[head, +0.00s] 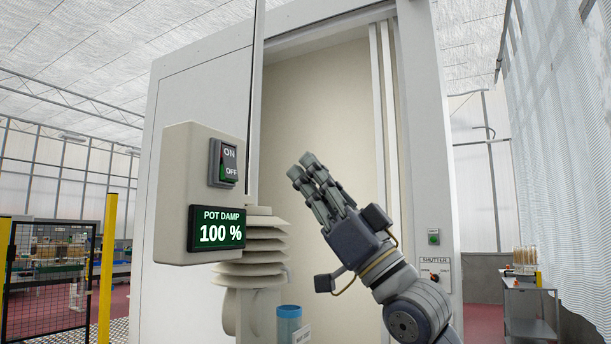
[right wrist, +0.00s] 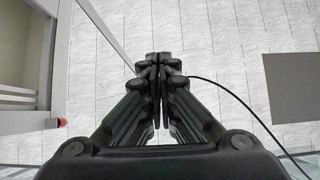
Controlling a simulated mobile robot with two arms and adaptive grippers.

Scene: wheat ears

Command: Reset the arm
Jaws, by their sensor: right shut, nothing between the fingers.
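My right gripper (head: 313,178) is raised in front of the open bay of a large white cabinet, to the right of a control box. Its fingers point up and to the left, and they are shut with nothing between them. In the right wrist view the closed fingers (right wrist: 158,75) meet in the middle against the roof. The gripper appears apart from the control box (head: 172,190). My left gripper is in neither view.
The control box has an ON/OFF switch (head: 223,162) and a display (head: 216,229) reading POT DAMP 100 %. Below are a louvred white shield (head: 255,245) and a blue cylinder (head: 288,322). A cart (head: 530,305) stands right; a black mesh fence (head: 45,275) stands left.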

